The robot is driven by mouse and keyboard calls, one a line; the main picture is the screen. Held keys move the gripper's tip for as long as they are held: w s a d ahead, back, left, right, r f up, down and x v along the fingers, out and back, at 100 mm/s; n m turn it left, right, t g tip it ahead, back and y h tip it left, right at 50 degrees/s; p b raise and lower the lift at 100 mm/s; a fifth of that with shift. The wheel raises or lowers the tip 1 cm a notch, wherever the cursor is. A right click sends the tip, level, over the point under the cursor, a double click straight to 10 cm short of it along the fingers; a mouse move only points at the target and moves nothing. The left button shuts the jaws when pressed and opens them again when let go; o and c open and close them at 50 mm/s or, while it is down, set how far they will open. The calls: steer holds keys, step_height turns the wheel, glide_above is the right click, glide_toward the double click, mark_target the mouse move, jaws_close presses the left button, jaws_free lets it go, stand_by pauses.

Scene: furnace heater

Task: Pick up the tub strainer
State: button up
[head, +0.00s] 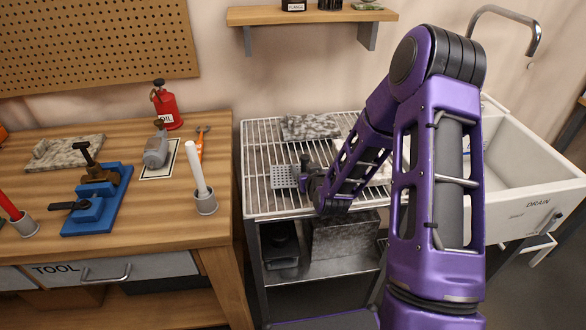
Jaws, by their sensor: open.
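A small grey perforated square piece, which looks like the tub strainer (284,177), lies on the white wire rack (262,203) left of the middle. My gripper (304,170) is just to the right of it, low over the rack. The jaws are open and look empty. They are small and dark here, so I cannot tell whether a finger touches the strainer. My purple arm reaches in from the right and hides part of the rack.
A mottled grey slab (310,126) lies at the rack's back. A white sink (530,180) marked DRAIN stands at right. The wooden workbench (130,210) at left holds a blue vise (97,205), a red oil can (166,108) and a cup (205,204). A wall shelf (310,16) hangs above.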

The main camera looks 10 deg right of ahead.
steer(key=shift+s, duration=0.1)
steer(key=shift+c, duration=0.3)
jaws_close()
steer(key=shift+r, duration=0.1)
